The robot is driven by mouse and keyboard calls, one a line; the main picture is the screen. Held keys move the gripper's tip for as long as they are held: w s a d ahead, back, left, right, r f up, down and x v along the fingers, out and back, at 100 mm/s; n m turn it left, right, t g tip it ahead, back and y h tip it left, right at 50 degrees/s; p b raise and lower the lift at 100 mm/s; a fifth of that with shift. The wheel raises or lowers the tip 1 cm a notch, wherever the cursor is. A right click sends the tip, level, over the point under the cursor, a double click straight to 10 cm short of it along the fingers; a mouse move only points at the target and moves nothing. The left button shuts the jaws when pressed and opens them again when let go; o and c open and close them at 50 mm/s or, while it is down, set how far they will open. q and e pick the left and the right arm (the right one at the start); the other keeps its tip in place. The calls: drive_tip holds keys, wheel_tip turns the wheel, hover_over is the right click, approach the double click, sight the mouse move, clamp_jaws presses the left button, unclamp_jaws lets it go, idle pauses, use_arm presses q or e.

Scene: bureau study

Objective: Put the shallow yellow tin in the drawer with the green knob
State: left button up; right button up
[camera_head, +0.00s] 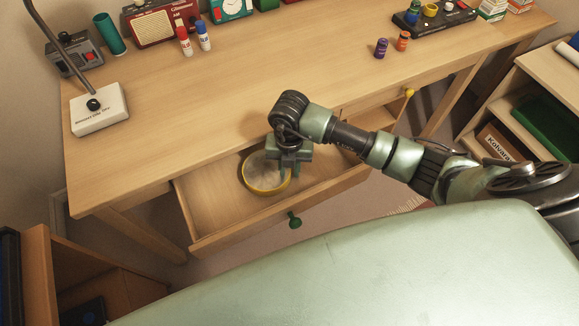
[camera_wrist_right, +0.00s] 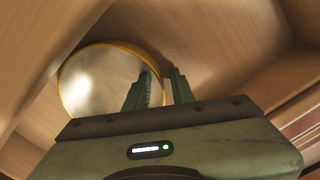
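The shallow yellow tin (camera_head: 254,186) is round, with a yellow rim and a pale grey inside. It is inside the pulled-out drawer (camera_head: 205,205) with the green knob (camera_head: 294,220), and looks to lie flat on its floor. In the right wrist view the tin (camera_wrist_right: 100,85) is at the left. My right gripper (camera_head: 288,172) points down at the tin's right side. In the wrist view its fingers (camera_wrist_right: 160,88) are apart, with the tin's rim showing between them; contact is unclear. My left gripper is out of view.
A second drawer with a yellow knob (camera_head: 409,93) is to the right. The desk (camera_head: 220,100) holds a lamp base (camera_head: 99,110), a radio (camera_head: 160,22), glue sticks (camera_head: 184,41) and small bottles (camera_head: 381,48) toward the back. Its middle is clear.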

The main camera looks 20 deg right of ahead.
drive_tip(key=shift+r, duration=0.4)
wheel_tip(320, 180, up, 12)
drive_tip(key=shift+f, duration=0.25)
idle(0.5)
